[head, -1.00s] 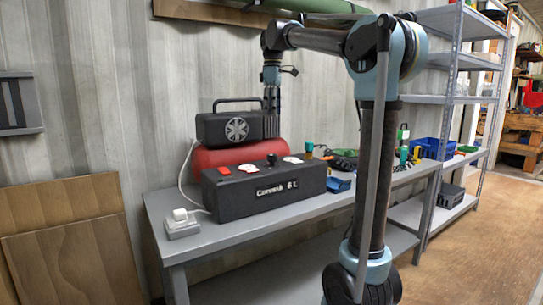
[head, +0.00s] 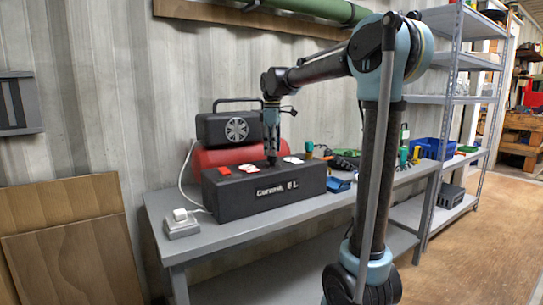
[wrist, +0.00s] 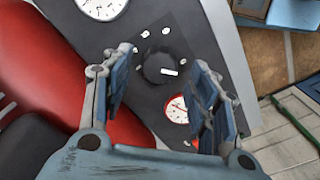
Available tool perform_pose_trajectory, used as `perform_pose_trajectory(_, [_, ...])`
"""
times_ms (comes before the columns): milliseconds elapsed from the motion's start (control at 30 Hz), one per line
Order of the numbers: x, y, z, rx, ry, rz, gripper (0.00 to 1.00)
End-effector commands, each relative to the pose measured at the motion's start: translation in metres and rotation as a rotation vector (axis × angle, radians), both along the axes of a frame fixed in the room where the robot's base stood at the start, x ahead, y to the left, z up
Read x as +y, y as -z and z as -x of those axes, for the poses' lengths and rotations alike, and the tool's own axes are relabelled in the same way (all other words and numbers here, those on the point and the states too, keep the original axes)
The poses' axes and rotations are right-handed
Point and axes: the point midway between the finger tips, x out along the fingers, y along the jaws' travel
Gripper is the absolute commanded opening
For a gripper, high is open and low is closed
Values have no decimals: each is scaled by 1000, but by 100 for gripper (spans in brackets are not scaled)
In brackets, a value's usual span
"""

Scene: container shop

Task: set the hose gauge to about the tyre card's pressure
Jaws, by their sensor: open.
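The compressor (head: 262,197) is a black box with lettering on its front, standing on the workbench. On its top are two round gauges with a black knob between them. In the wrist view the knob (wrist: 157,68) has a white pointer mark. A white-faced gauge (wrist: 103,4) is cut by the top edge, and a red-rimmed gauge (wrist: 177,108) is partly behind my finger. Their readings are too small to tell. My gripper (wrist: 163,62) is open, its fingers on either side of the knob with gaps visible. In the head view my gripper (head: 271,161) points down at the compressor top. I cannot make out a tyre card.
A red tank (head: 205,157) and a black case (head: 220,129) stand behind the compressor. A white socket block (head: 182,224) is at the bench's left. Small tools and a blue bin (head: 428,147) lie to the right. The bench front (head: 250,229) is clear.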

Motion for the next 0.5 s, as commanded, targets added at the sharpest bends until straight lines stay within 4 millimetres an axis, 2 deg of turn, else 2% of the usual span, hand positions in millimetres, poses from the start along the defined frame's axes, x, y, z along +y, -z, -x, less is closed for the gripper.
perform_pose_trajectory(200, [0,20,0,0,0,0,54])
perform_pose_trajectory(500, [0,25,0,0,0,0,54])
